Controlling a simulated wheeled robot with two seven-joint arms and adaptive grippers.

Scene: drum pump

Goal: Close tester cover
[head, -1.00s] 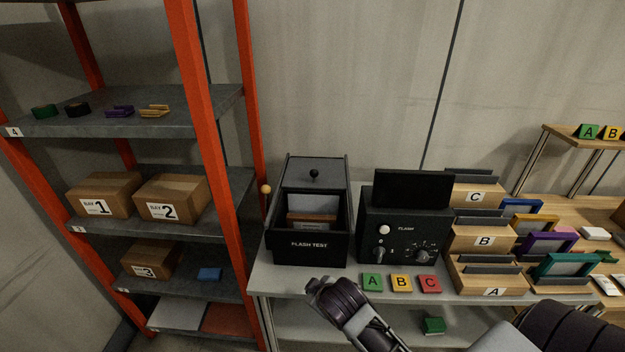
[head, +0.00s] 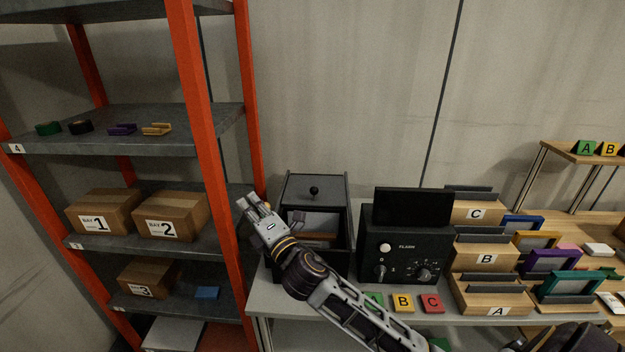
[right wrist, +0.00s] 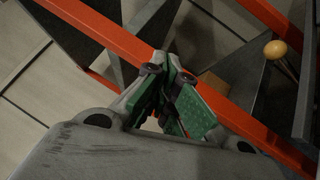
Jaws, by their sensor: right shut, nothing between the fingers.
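The tester (head: 345,235) is a black box on the grey bench. Its grey cover (head: 297,188) with a black knob (head: 314,190) lies over the back part. The front part of the box is open, with a pale and brown item (head: 318,222) inside. A ball-topped lever (right wrist: 275,50) stands at the tester's left side; in the head view it is mostly hidden by my right gripper. My right gripper (head: 246,199) is shut and empty, left of the tester near the ball. Its green-padded fingers (right wrist: 168,75) show in the right wrist view. My left gripper is not in view.
An orange-post shelf rack (head: 196,130) stands close on the left of my gripper. A black flash unit (head: 405,245) stands right of the tester, with coloured letter tiles (head: 402,302) before it. Wooden racks (head: 490,262) stand further right.

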